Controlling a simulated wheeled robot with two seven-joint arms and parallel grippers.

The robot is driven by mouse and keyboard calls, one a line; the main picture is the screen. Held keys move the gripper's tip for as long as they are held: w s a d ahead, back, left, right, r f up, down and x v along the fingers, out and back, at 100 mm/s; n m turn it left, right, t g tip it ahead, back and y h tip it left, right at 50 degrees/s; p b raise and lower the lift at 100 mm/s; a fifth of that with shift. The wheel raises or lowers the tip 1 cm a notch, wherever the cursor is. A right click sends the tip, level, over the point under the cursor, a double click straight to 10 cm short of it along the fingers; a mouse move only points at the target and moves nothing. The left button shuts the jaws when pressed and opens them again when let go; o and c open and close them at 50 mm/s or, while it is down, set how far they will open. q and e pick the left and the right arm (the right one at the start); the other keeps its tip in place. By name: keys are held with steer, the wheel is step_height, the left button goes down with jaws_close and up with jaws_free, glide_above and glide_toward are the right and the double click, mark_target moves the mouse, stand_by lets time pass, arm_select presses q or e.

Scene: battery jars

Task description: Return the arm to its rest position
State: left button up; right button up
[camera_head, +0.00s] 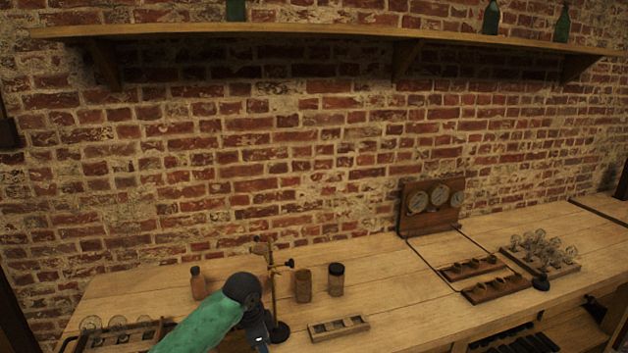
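My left arm, with a green sleeve, comes in from the bottom left and bends at a dark joint over the front of the wooden bench (420,305). Below the joint, a dark part with my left gripper (262,345) points down at the bottom edge of the picture. Its fingers are cut off or too small to read, so I cannot tell whether it is open or holds anything. My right gripper is not in view. Two jars, a brown one (303,284) and a dark-topped one (336,280), stand upright to the right of the arm.
A stand with a brass rod (271,275) is close beside my arm. A small brown bottle (197,283) stands behind it. A slotted wooden block (338,327) lies right of it. A gauge panel (432,206) and bulb rack (541,252) are farther right.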

arm_select(q)
steer(key=s+d+f+n+t+h, duration=0.1)
steer(key=s+f+n, duration=0.3)
steer(key=s, duration=0.5)
steer(key=s+d+f+n+t, duration=0.1)
steer(key=s+f, duration=0.4)
steer(key=s, duration=0.3)
steer(key=s+a+f+n+y, duration=0.1)
steer(key=s+a+n, duration=0.3)
steer(key=s, duration=0.6)
steer(key=s+a+f+n+y, duration=0.1)
steer(key=s+a+n, duration=0.2)
steer(key=s+a, duration=0.45)
steer(key=s+d+f, duration=0.1)
steer(key=s+f, duration=0.1)
steer(key=f, duration=1.2)
steer(key=s+d+f+g, duration=0.1)
steer(key=s+d+f, duration=0.1)
steer(key=f, duration=1.2)
steer(key=s+d+f, duration=0.1)
steer(key=s+f, duration=0.2)
steer(key=f, duration=1.1)
steer(key=shift+d+f+g, duration=0.3)
steer(key=shift+f, duration=0.1)
steer(key=shift+o, duration=0.2)
steer(key=shift+w+m, duration=0.15)
steer(key=shift+m, duration=0.15)
